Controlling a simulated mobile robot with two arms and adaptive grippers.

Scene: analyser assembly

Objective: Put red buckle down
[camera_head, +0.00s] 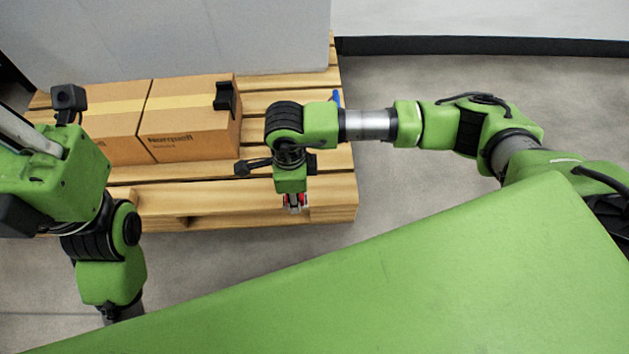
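My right gripper (295,204) points down over the front edge of the wooden pallet, right of the cardboard boxes. Small red parts of the red buckle (303,200) show at its fingertips, and it looks shut on them. The buckle is small and partly hidden by the fingers. I cannot tell whether it touches anything below. My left arm comes in from the left and bends down.
The wooden pallet (250,197) carries two cardboard boxes (190,146) side by side. A black bracket-like piece (225,98) is on the right box. A small blue item (336,97) is at the pallet's right edge. A large pale block (170,40) stands behind. Grey floor is clear at right.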

